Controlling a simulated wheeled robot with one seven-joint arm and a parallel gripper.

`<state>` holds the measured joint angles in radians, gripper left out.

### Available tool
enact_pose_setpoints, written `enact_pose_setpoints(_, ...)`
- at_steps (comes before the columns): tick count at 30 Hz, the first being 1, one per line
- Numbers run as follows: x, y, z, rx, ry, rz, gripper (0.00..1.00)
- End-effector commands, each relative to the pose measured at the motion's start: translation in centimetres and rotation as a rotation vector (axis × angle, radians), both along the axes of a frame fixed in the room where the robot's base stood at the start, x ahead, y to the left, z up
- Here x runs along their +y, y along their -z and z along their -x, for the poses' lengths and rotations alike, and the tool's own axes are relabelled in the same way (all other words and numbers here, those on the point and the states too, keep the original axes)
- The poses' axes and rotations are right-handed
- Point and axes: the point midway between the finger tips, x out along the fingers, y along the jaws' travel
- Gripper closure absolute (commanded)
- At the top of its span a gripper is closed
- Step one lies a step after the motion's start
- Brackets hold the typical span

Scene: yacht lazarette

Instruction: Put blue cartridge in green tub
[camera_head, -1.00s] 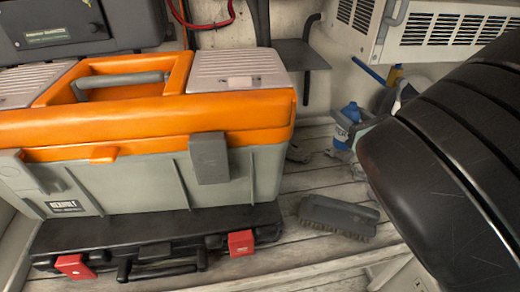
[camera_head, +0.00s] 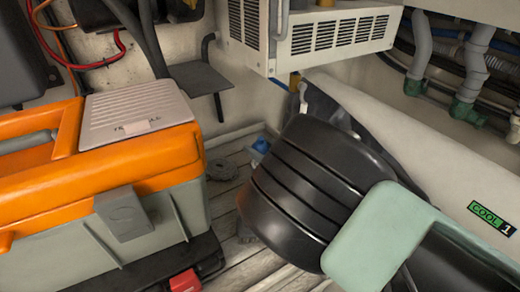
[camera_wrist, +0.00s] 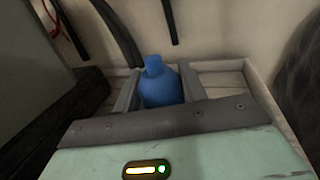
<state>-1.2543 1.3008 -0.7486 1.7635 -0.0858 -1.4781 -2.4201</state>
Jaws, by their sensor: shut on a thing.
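The blue cartridge (camera_wrist: 160,84) stands between the two fingers of my gripper (camera_wrist: 157,90) in the wrist view, with its narrow neck up. My gripper is shut on it. In the head view only a small blue part of the cartridge (camera_head: 262,145) shows, beside my dark arm, which hides the gripper and most of the area around it. I see no green tub in either view.
An orange and grey toolbox (camera_head: 150,160) stands at the left on a black case. A white vented unit (camera_head: 320,35) is at the top. Pipes (camera_head: 475,70) run at the upper right. Some grey planking (camera_head: 228,195) shows between toolbox and arm.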

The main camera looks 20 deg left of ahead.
Motion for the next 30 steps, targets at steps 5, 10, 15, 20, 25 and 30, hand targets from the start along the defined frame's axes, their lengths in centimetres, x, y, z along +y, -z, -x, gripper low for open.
enact_pose_setpoints(5, 0.0, 1.7, 0.0, 0.0, 0.0, -0.001, 0.84)
enact_pose_setpoints(10, 0.0, 1.8, 0.0, 0.0, 0.0, -0.001, 0.84)
enact_pose_setpoints(15, 0.0, 2.0, 0.0, 0.0, 0.0, 0.0, 0.53)
enact_pose_setpoints(20, 0.0, 2.0, 0.0, 0.0, 0.0, 0.0, 0.37)
enact_pose_setpoints(25, 0.0, 1.9, 0.0, 0.0, 0.0, 0.0, 0.37)
enact_pose_setpoints(30, -0.9, 2.0, 0.4, 0.0, 0.002, 0.002, 0.37)
